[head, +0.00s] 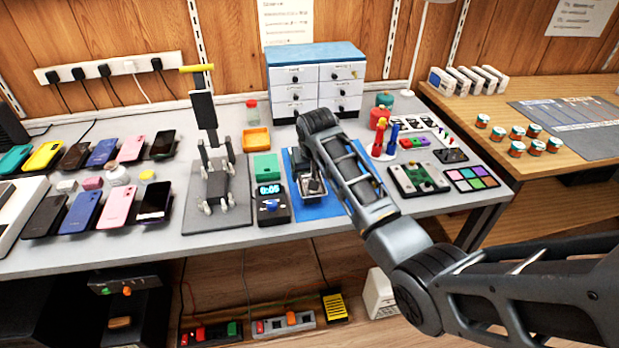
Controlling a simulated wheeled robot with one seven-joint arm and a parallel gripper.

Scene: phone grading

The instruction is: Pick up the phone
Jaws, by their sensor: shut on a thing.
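My gripper (312,188) is low over the blue mat (328,208) near the middle of the grey workbench. It points down and is shut on a dark thing that looks like a phone. The gripper and arm hide most of this thing, and I cannot tell whether it touches the mat. Other phones lie in two rows at the left: a yellow one (44,156), a front pink one (117,207) and a front black one (154,202) among them.
A black stand (216,187) on a grey plate and a timer box (271,204) stand left of my gripper. A drawer cabinet (316,82) is behind. A green circuit board (417,178) and a colour palette (472,179) lie to the right.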

